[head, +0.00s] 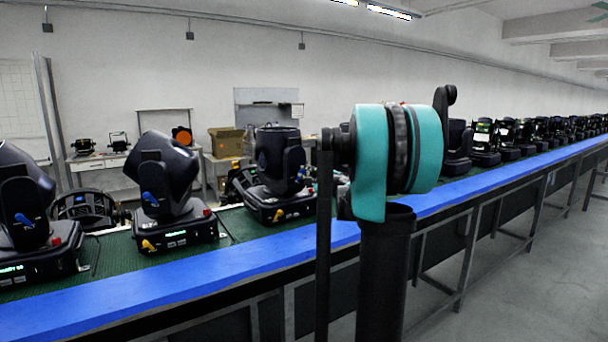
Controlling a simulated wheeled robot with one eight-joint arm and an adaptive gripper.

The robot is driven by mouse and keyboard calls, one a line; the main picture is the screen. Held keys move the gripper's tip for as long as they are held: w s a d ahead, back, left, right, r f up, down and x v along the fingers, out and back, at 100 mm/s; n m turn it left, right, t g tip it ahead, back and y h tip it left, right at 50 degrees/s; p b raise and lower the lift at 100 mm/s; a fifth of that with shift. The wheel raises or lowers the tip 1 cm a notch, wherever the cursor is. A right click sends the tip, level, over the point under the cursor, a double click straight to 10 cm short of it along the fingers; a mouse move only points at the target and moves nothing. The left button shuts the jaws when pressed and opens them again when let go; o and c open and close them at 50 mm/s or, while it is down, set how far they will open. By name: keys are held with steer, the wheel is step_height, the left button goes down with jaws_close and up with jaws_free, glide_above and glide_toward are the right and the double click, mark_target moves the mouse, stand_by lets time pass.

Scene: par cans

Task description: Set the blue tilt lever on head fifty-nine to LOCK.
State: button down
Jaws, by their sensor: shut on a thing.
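Several black moving heads stand in a row on the bench. The left head (28,210) is cut by the picture edge and has a blue lever (25,220) on its yoke. The second head (165,190) is tilted and shows a blue lever (150,198) on its yoke and a yellow lever (149,245) on its base. The third head (280,170) is more upright, with a yellow lever (278,215) on its base and no blue lever that I can make out. The lit displays are too small to read, so I cannot tell which is head fifty-nine. My gripper does not show.
A blue edge strip (150,292) runs along the bench front, before a green mat (105,262). A black and teal structure, apparently my arm, covers the bench right of the third head. A cardboard box (227,142) stands behind. The floor (545,265) at right is clear.

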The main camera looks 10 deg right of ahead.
steer(key=shift+d+f+m, duration=0.1)
steer(key=shift+d+m, duration=0.05)
steer(key=shift+m, duration=0.45)
steer(key=c, duration=1.5)
jaws_free()
steer(key=shift+d, duration=0.1)
steer(key=v, duration=1.2)
